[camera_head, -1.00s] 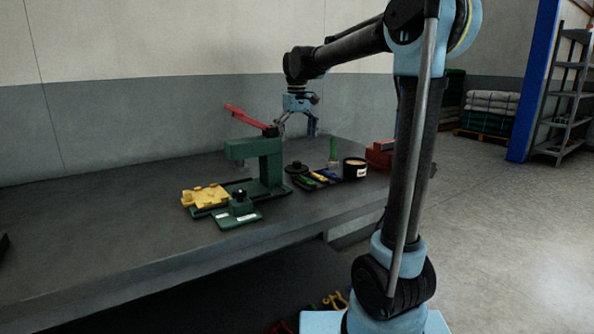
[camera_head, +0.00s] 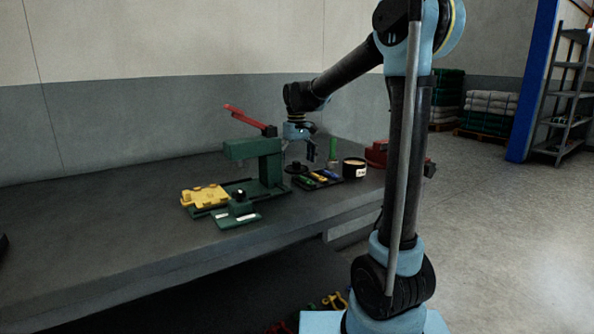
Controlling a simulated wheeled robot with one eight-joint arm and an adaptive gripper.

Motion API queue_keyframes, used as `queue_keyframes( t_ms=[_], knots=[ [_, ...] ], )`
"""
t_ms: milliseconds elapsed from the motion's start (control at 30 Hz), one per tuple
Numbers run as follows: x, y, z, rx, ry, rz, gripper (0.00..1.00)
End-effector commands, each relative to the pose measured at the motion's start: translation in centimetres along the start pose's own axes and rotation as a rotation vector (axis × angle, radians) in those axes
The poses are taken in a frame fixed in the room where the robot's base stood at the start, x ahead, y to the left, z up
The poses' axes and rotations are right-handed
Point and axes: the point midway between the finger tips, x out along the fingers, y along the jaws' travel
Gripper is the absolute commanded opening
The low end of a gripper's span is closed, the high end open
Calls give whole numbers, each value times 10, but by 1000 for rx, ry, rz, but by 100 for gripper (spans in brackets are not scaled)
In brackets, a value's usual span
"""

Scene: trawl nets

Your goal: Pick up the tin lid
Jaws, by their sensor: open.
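The tin lid (camera_head: 296,169) looks like a dark round disc with a raised middle. It lies on the bench just right of the green press. My gripper (camera_head: 300,153) is open, points down, and is close above the lid. I cannot tell whether the fingers touch it; its upper part is partly hidden by the gripper. A black open tin (camera_head: 354,169) with pale contents and a white label stands to the right on the bench.
The green press (camera_head: 266,160) with a red lever (camera_head: 246,120) stands close left of my gripper. The bench's left part (camera_head: 90,225) is mostly clear.

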Motion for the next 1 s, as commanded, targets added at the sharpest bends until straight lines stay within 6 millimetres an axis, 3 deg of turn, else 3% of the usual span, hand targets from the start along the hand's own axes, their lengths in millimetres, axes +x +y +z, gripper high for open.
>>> queue_keyframes(
  t_ms=[167,433,867,933,967,1000],
  knots=[
    [0,0,0,0,0,0,100],
    [0,0,0,-1,0,0,45],
    [0,-2,0,-2,-1,0,43],
    [-5,-2,0,-3,-1,0,34],
    [-8,-2,0,-3,-1,0,21],
    [-13,-2,0,-3,-1,0,0]
  ],
)
